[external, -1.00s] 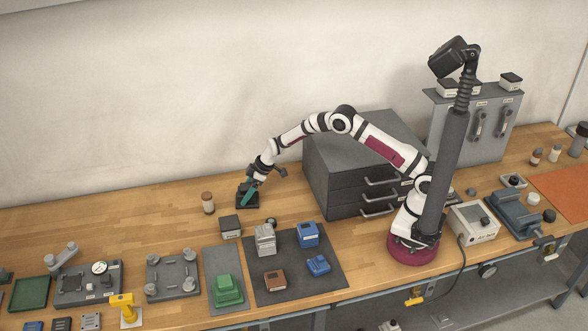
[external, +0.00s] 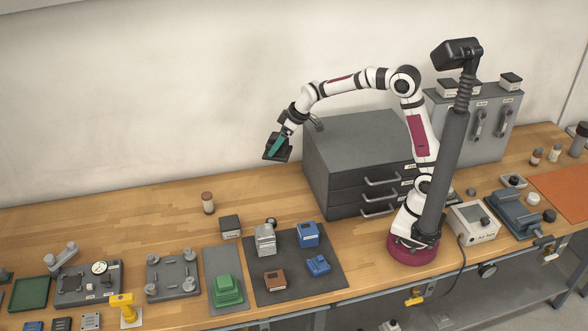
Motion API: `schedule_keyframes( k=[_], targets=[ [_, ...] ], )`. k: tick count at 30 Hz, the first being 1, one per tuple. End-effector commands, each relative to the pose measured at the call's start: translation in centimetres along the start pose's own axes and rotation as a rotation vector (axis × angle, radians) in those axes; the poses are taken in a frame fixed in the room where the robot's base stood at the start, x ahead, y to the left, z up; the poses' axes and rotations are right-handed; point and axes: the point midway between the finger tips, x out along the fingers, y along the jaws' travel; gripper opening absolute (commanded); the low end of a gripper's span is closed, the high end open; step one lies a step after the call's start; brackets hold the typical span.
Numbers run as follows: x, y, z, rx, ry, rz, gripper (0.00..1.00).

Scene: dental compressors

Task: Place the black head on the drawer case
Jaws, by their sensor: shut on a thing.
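My gripper (external: 279,146) is shut on the black head (external: 273,155), a small dark block, and holds it in the air, tilted, above the back of the bench. Teal finger parts show against the dark block. The drawer case (external: 362,145) is a large dark grey cabinet with several silver-handled drawers, just right of the held head. Its flat top is bare. The head is left of the case and apart from it, near the height of its top in the picture. My arm partly covers the case's right side.
A brown-capped bottle (external: 208,203) stands on the bench left of the case. A dark mat (external: 292,286) in front holds a silver head, blue parts and a brown block. A small dark box (external: 230,226) stands by the mat. The bench below my gripper is clear.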

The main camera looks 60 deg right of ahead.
Motion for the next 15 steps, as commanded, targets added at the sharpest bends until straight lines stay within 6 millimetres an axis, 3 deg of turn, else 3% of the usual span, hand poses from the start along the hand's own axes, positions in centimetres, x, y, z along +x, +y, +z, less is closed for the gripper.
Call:
schedule_keyframes(
  k=[1, 6, 10, 15],
  targets=[
    [-2.5, 0.1, 1.1, 0.035, 0.008, 0.023, 0.0],
    [-9.2, 1.6, 7.0, 0.173, 0.007, 0.102, 0.0],
    [-12.7, 5.1, 12.0, 0.232, 0.004, 0.133, 0.0],
    [-16.1, 10.4, 16.0, 0.189, 0.004, 0.104, 0.0]
  ],
)
